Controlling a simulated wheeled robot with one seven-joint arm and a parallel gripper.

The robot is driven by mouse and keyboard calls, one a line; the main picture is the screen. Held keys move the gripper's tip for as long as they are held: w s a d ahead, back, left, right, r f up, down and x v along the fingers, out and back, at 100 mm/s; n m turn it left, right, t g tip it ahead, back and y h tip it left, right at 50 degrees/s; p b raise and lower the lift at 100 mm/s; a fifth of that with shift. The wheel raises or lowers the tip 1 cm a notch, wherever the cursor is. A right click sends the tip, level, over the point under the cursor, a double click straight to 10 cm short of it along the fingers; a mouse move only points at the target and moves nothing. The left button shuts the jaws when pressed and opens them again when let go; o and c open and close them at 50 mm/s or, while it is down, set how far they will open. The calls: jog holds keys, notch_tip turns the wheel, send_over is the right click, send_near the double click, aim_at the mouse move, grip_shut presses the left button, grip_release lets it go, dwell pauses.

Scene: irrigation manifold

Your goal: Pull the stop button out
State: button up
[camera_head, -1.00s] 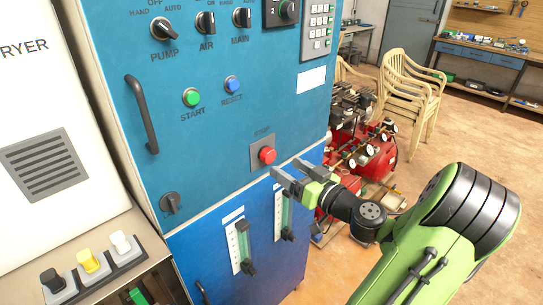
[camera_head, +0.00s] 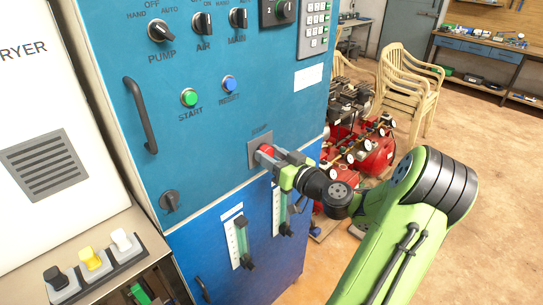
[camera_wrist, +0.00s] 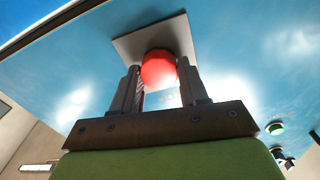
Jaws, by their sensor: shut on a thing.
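The red stop button (camera_head: 266,150) sits on a grey square plate (camera_head: 253,155) on the blue cabinet front, under a label that my gripper and the angle make hard to read. It also shows in the wrist view as a round red cap (camera_wrist: 159,68) in front of its plate (camera_wrist: 128,44). My gripper (camera_head: 268,158) is at the button, with one finger on each side of the cap. In the wrist view my gripper (camera_wrist: 160,85) has its fingers closed against the cap's sides. The button's stem is hidden behind the cap.
A green START button (camera_head: 189,97) and a blue RESET button (camera_head: 229,84) are up and left on the panel. A bar handle (camera_head: 141,115) sticks out at the left. Two flow gauges (camera_head: 240,243) are below. Red compressors (camera_head: 372,153) stand to the right behind my arm.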

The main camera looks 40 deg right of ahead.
grip_shut()
jog(key=shift+s+b, duration=0.6)
jog(key=shift+b, duration=0.45)
jog(key=o, duration=1.1)
grip_release()
jog(key=shift+o, duration=0.2)
jog(key=s+b, duration=0.1)
jog(key=s, duration=1.4)
jog(key=shift+s+a, duration=0.15)
jog(key=shift+s, duration=0.25)
